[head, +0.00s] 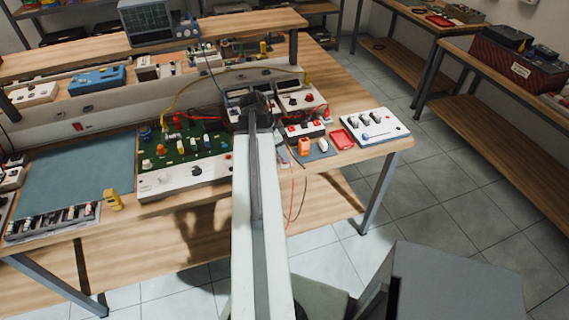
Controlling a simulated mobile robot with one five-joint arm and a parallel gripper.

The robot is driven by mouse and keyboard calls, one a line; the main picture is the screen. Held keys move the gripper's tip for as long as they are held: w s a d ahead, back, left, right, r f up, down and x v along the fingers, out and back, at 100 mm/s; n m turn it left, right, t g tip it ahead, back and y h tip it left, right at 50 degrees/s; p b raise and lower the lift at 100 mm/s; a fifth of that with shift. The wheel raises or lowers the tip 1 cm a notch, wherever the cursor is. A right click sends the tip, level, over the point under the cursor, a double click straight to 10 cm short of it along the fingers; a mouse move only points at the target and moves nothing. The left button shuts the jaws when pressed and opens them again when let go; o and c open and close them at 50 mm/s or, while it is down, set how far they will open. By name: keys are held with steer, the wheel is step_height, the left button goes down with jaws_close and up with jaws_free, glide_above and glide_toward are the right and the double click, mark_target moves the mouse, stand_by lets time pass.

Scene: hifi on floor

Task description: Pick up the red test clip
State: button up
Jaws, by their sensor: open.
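My gripper (258,108) is at the far end of my outstretched arm, over the workbench among the instruments. It is open, and its fingertips are hard to make out against the dark parts behind. I cannot single out the red test clip for sure. A small red piece (330,126) lies to the right of my gripper, just behind a shallow red tray (343,139), and may be the clip. It is apart from my gripper. My arm hides part of the bench under it.
A green circuit board (205,147) is left of my arm, with a white panel in front. Orange and white parts (305,147) and a white knob box (375,127) stand to the right. Red and yellow wires cross near my gripper; some hang over the front edge. A blue-grey mat (80,172) is bare.

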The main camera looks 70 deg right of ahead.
steer(key=b+x, duration=0.1)
steer(key=x, duration=0.2)
steer(key=shift+w+r, duration=0.1)
steer(key=shift+r, duration=0.15)
jaws_close()
step_height(320, 180, up, 17)
steer(key=p, duration=1.7)
